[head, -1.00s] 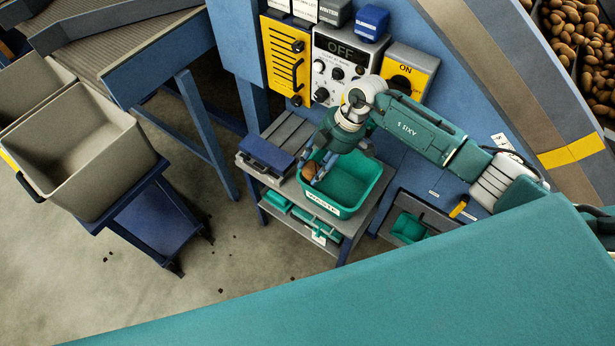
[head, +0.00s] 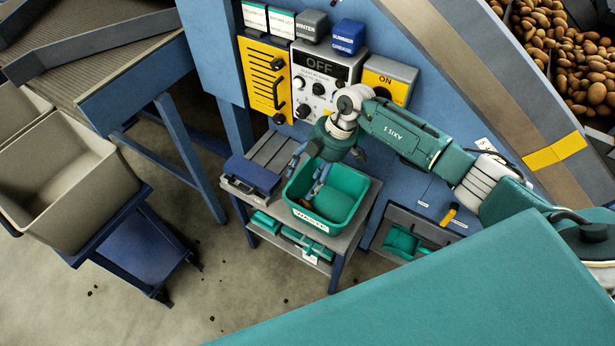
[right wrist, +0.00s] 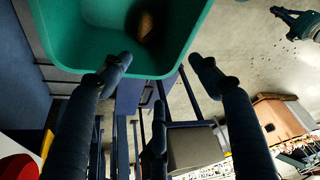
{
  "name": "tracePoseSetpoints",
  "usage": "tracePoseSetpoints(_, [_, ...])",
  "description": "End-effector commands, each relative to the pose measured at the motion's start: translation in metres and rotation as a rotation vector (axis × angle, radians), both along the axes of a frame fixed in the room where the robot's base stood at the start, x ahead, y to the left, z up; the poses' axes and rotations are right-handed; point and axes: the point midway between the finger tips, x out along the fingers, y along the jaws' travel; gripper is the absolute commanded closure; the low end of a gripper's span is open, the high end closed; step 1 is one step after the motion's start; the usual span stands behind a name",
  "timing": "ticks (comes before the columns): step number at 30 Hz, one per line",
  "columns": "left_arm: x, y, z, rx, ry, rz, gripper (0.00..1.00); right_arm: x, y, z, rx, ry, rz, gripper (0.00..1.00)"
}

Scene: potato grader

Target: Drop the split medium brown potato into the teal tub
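The teal tub (head: 352,182) stands on a small grey-topped stand below the control panel, with a white label on its front rim. My right gripper (head: 318,172) is over the tub's left part, fingers spread and empty. In the right wrist view its fingers (right wrist: 158,85) are wide apart beside the tub's wall (right wrist: 115,66). The brown potato (right wrist: 146,24) lies inside the tub in that view, partly in shadow; any split cannot be made out.
A dark blue box (head: 251,174) sits left of the tub on the stand. A beige bin (head: 75,185) on a blue cart stands at the left. The control panel (head: 322,80) rises behind the tub. Open floor lies between the cart and stand.

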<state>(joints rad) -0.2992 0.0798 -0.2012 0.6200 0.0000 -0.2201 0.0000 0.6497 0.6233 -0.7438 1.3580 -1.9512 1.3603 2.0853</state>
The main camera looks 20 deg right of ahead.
Motion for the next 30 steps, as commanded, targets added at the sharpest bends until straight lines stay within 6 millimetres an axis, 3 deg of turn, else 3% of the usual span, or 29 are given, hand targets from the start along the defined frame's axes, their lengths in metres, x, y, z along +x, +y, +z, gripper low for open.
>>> tracePoseSetpoints(8, [-0.002, 0.004, 0.0, 0.004, 0.002, 0.002, 1.0, 0.0, -0.003, 0.007, 0.0, -0.002, 0.0, 0.38])
tracePoseSetpoints(21, [-0.001, 0.001, 0.0, 0.001, 0.001, 0.001, 1.0, -0.003, -0.036, 0.086, -0.001, -0.004, -0.002, 0.38])
tracePoseSetpoints(30, [0.0, 0.0, 0.0, 0.001, 0.001, 0.001, 1.0, -0.005, -0.045, 0.11, 0.0, -0.001, 0.001, 0.38])
